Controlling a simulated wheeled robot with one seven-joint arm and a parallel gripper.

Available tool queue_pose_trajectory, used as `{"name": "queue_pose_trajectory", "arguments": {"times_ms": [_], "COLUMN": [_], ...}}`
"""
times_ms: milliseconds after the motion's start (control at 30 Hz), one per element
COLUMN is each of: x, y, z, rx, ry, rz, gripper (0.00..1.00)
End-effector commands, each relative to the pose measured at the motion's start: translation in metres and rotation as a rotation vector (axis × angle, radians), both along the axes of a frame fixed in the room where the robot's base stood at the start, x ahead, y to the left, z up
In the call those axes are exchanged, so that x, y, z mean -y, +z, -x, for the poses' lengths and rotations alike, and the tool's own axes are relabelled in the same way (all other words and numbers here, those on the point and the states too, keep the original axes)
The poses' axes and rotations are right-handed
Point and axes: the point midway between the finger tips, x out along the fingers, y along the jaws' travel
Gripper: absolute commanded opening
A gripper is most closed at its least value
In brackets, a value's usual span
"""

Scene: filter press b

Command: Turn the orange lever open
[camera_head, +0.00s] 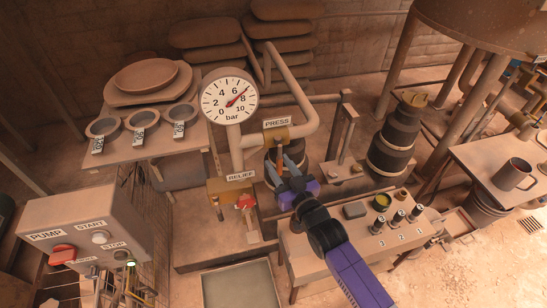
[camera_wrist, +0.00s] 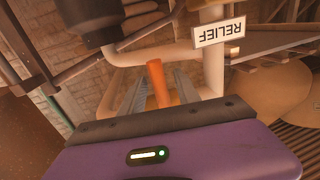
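The orange lever (camera_head: 280,161) hangs down from the brass valve (camera_head: 276,135) under the PRESS sign. In the wrist view the lever (camera_wrist: 158,84) stands between my two fingers, with a gap visible on each side. My gripper (camera_head: 279,166) is open, with its fingers reaching up on both sides of the lever. It also shows in the wrist view (camera_wrist: 158,88). I cannot tell how deep the lever sits between the fingers. The lever's far end is partly hidden by my gripper in the head view.
The gauge (camera_head: 229,96) reads near 7 to 8 bar. The RELIEF valve (camera_head: 230,189) with a red knob (camera_head: 245,201) is close on the left of my gripper. A pipe (camera_head: 300,105) bends above the lever. A bench (camera_head: 350,235) with small items stands at the front right.

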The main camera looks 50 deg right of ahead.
Motion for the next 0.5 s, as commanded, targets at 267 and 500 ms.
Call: {"name": "queue_pose_trajectory", "arguments": {"times_ms": [267, 500], "x": [0.010, 0.011], "y": [0.000, 0.000], "z": [-0.025, -0.027], "rx": [0.000, 0.000], "ry": [0.001, 0.001], "rz": [0.000, 0.000], "gripper": [0.39, 0.39]}}
